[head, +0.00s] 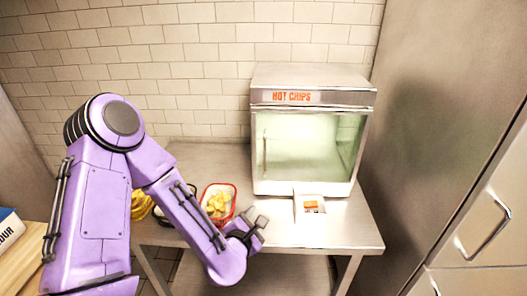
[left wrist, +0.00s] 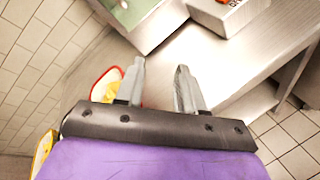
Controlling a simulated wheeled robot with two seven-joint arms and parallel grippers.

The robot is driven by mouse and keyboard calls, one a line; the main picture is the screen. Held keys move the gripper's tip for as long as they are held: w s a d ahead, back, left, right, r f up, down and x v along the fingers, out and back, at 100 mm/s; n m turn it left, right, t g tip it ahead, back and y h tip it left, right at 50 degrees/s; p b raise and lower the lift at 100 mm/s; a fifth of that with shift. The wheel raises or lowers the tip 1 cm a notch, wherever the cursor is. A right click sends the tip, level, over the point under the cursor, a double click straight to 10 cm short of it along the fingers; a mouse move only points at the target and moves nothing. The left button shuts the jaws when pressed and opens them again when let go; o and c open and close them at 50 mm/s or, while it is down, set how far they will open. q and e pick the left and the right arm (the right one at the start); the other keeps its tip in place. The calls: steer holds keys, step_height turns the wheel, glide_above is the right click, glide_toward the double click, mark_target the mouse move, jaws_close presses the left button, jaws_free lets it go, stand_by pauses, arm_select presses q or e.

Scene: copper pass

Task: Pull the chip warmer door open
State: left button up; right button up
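The chip warmer (head: 312,130) is a metal box with glass sides and a "HOT CHIPS" sign, standing on a steel table. Its glass door (head: 305,150) faces front and looks shut, with a thin upright handle (head: 264,152) near its left edge. In the left wrist view only a lower part of the warmer (left wrist: 150,32) shows at the top. My right gripper is not in view.
A red-rimmed basket of chips (head: 218,200) stands on the steel table (head: 350,225), close to my left forearm. A steel cabinet (head: 440,110) stands at right. Yellow food (head: 140,205) is at left.

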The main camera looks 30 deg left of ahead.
mark_target(264, 156)
arm_select(q)
step_height(264, 156, up, 12)
steer(key=w+a+f+n+t+y, duration=0.1)
steer(key=w+a+n+t+y, duration=0.15)
steer(key=n, duration=0.75)
steer(key=shift+t+h, duration=0.25)
steer(key=shift+t, duration=0.1)
steer(key=x, duration=0.3)
steer(key=p+x, duration=0.1)
steer(key=x, duration=0.5)
steer(key=shift+w+d+r, duration=0.2)
steer(key=shift+w+r, duration=0.05)
steer(key=shift+w, duration=0.35)
steer(key=shift+f, duration=0.1)
jaws_close()
